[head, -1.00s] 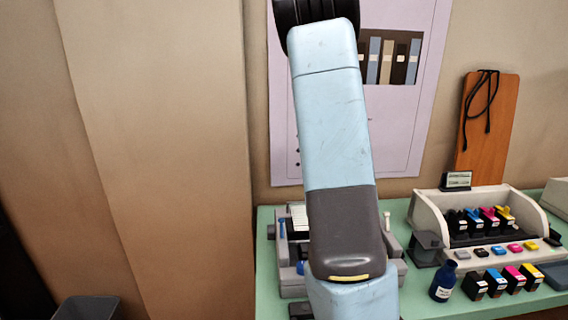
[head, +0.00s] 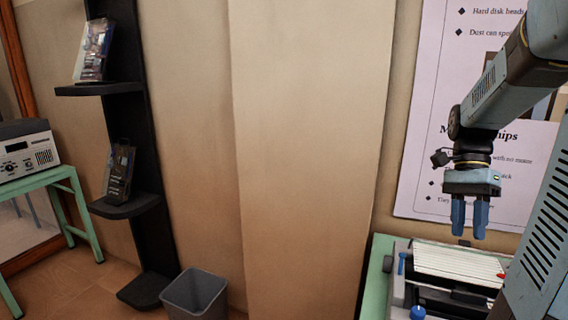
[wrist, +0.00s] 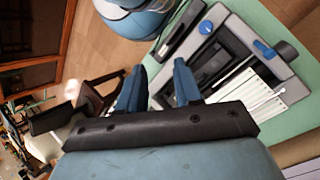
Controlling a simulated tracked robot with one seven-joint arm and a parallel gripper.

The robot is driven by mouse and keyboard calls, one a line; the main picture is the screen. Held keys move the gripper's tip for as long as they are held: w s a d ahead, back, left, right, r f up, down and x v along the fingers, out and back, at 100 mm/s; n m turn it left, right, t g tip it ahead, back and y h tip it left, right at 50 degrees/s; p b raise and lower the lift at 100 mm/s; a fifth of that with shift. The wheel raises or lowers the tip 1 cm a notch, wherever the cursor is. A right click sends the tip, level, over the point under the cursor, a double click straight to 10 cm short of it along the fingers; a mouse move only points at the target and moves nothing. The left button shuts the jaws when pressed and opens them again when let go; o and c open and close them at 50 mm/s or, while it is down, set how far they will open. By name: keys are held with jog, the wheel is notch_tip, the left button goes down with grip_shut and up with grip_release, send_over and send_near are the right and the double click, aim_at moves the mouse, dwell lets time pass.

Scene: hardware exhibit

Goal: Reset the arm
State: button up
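My gripper (head: 469,233) hangs on the right of the head view, its two blue fingers pointing down with a gap between them. It is open and nothing shows in the gap. It is above a grey device with a white ribbed panel (head: 455,262) on the green table. My arm comes in from the right edge. In the wrist view my gripper (wrist: 158,75) also shows spread fingers, and the device (wrist: 228,62) lies beyond them, clear of the fingertips in the picture.
The green table (head: 376,282) stands at the lower right against the wall. A grey bin (head: 195,295) is on the floor. A black shelf (head: 138,130) holds boxed items. A grey instrument (head: 27,150) sits on a green stand at left. The wall between is bare.

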jog(key=s+a+r+n+t+h, duration=0.1)
jog(key=s+a+r+n+t, duration=0.1)
jog(key=a+n+t, duration=0.3)
jog(key=s+a+r+n+t, duration=0.2)
jog(key=s+a+n+t, duration=0.1)
jog(key=a+n+t, duration=0.3)
jog(key=shift+a+r+n+h, duration=0.35)
jog(key=shift+a+n+h, duration=0.05)
jog(key=shift+a+n, duration=0.85)
jog(key=shift+s, duration=0.1)
